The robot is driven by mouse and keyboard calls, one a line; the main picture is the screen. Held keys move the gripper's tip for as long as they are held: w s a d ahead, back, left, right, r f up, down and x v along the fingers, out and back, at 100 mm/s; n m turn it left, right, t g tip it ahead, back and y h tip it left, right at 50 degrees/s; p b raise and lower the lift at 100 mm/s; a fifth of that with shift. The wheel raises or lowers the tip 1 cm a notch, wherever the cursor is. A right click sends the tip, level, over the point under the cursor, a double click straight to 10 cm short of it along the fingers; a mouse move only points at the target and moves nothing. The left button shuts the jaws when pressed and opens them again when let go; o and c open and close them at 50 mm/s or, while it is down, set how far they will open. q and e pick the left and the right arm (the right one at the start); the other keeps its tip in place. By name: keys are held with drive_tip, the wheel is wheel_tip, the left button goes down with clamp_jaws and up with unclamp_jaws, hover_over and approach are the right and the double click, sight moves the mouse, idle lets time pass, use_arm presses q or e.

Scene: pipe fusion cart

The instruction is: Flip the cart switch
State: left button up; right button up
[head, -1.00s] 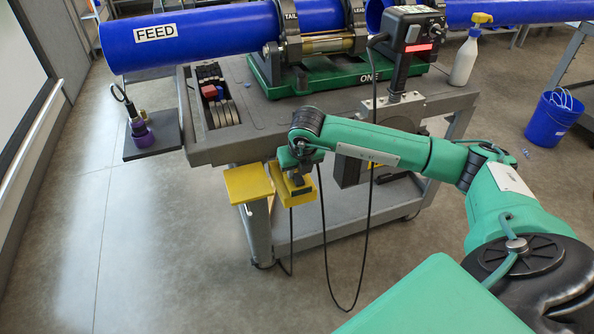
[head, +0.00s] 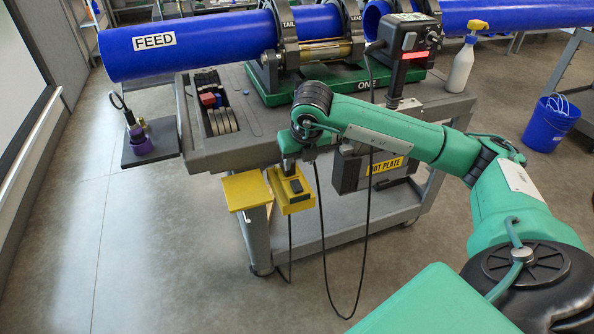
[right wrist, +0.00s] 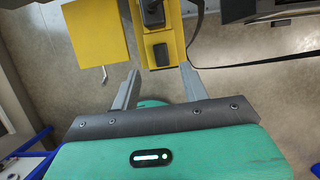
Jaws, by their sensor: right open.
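A yellow switch box (head: 290,194) hangs at the cart's front edge, with a black switch piece (head: 296,186) on its face. In the right wrist view, the yellow box (right wrist: 162,36) carries a larger black part (right wrist: 152,14) near the top edge and a small black square (right wrist: 161,54) below it. My right gripper (head: 289,166) is just above the box in the head view, partly hidden by my wrist. In the right wrist view its two fingers (right wrist: 160,70) are spread, with nothing between them. I cannot tell the switch's position. My left gripper is not in view.
A yellow plate (head: 246,190) sits left of the box. Black cables (head: 325,240) hang below. The grey cart (head: 235,150) carries a blue FEED pipe (head: 200,42) in a green-based clamp machine. A box labelled HOT PLATE (head: 350,172) is behind my forearm.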

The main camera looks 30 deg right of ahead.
drive_tip(key=shift+v, duration=2.3)
